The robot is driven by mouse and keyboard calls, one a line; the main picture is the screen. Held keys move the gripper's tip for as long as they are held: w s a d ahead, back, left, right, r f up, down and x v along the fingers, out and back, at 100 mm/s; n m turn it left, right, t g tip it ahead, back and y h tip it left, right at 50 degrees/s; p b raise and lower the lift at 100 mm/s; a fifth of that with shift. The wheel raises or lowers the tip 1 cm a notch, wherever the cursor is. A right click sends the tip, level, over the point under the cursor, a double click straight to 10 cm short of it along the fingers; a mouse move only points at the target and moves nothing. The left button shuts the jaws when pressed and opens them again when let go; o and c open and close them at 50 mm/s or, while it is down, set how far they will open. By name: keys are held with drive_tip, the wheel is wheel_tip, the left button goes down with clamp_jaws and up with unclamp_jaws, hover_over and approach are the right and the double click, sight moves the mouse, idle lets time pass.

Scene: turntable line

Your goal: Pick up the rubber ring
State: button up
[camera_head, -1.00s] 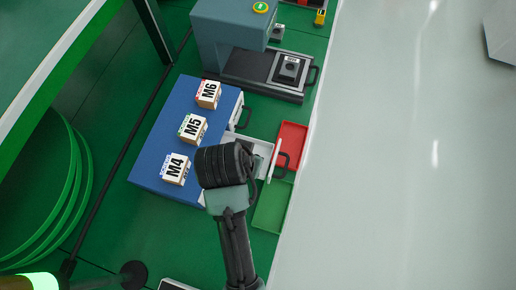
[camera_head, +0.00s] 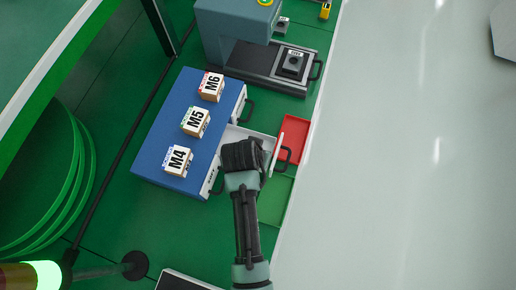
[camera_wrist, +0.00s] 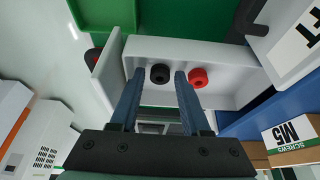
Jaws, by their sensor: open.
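A white drawer (camera_head: 262,136) stands pulled out of the blue cabinet (camera_head: 160,140); its inside shows in the wrist view (camera_wrist: 222,52). Two small ring-shaped parts lie in it: a black ring (camera_wrist: 160,74) and a red ring (camera_wrist: 198,77). I cannot tell which is the rubber one. My gripper (camera_wrist: 160,70) is open, its fingers pointing into the drawer. In the picture the black ring lies between the fingertips, and the red ring is just right of the right finger. Contact cannot be judged. In the head view my wrist hides the fingers and rings.
Boxes marked M4 (camera_head: 177,160), M5 (camera_head: 195,122) and M6 (camera_head: 211,86) stand on the cabinet. A red tray (camera_head: 297,135) and a green tray (camera_head: 274,203) lie right of the drawer. A grey machine (camera_head: 228,40) stands behind. Bare floor lies at right.

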drive_tip(key=shift+c, duration=0.2)
clamp_jaws()
